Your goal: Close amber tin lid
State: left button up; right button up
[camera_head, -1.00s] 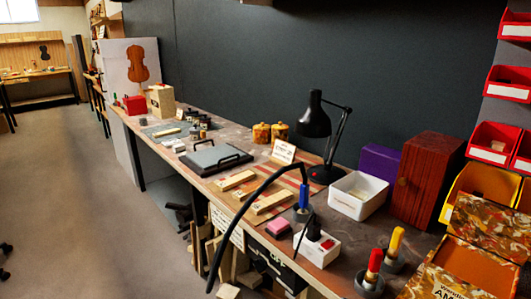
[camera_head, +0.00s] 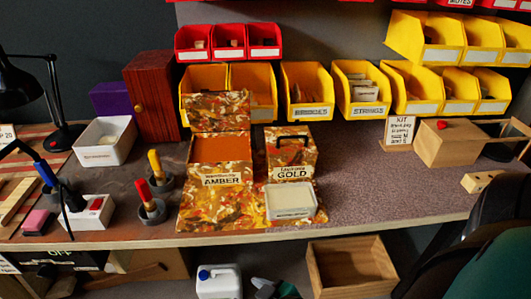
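The amber tin (camera_head: 218,172) stands on the bench, a patterned orange-brown box with a label reading AMBER. Its lid (camera_head: 218,111) is open and stands upright at the back of the tin, and the orange inside shows. The gold tin (camera_head: 291,155) stands just to its right, with a dark handle on top. Neither of my grippers shows in the view.
A white container (camera_head: 290,201) sits in front of the gold tin. Brush pots (camera_head: 152,210) stand left of the amber tin. Yellow bins (camera_head: 306,92) line the back. The bench to the right (camera_head: 375,187) is clear. A wooden box (camera_head: 457,143) stands far right.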

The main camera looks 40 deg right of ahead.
aim_at(221, 111)
jog(key=z, duration=0.9)
